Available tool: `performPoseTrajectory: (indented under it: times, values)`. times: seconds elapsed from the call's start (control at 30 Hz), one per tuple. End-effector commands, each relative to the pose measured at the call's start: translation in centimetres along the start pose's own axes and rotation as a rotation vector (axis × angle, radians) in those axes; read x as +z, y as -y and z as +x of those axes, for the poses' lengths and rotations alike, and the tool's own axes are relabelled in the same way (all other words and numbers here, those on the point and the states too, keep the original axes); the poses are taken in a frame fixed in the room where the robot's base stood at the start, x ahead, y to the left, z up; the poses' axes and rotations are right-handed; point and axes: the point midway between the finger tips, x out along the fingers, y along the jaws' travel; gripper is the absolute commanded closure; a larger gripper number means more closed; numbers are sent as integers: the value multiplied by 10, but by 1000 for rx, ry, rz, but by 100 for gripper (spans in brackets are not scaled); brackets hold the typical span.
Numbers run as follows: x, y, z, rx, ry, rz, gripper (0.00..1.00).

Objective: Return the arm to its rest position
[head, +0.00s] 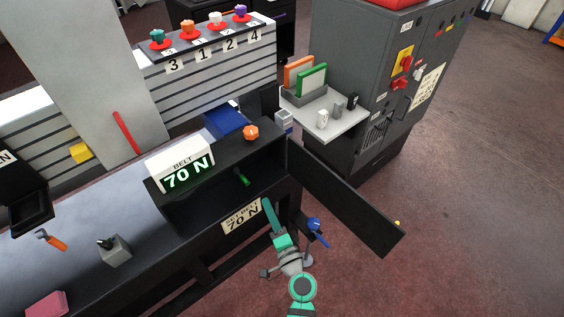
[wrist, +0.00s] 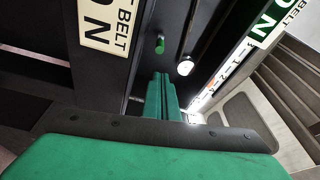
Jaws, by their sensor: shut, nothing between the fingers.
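My arm comes up from the bottom of the head view, and my gripper (head: 267,205) is in front of the black cabinet's open compartment, near its "SET BELT 70 N" label (head: 242,216). In the wrist view my gripper (wrist: 161,78) has its two green fingers together with nothing between them. A small green knob (head: 242,177) is inside the compartment. It also shows just beyond the fingertips in the wrist view (wrist: 159,45), apart from them. The display (head: 180,166) above reads "BELT 70 N" in green.
An open black door panel (head: 345,208) juts out to the right of my gripper. A blue part (head: 314,224) is close beside my arm. A grey shelf (head: 338,122) and cabinet stand behind. Open floor (head: 450,230) lies at the right.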

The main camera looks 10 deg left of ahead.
Motion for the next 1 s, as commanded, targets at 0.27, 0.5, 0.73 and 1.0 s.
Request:
performPoseTrajectory:
  times: [0.27,0.5,0.73,1.0]
  values:
    - [0,-5,-7,18,-8,-14,100]
    - [3,-48,-77,202,-90,-196,100]
    - [9,-69,-168,404,-167,-454,100]
    - [20,-48,-262,583,-225,-762,100]
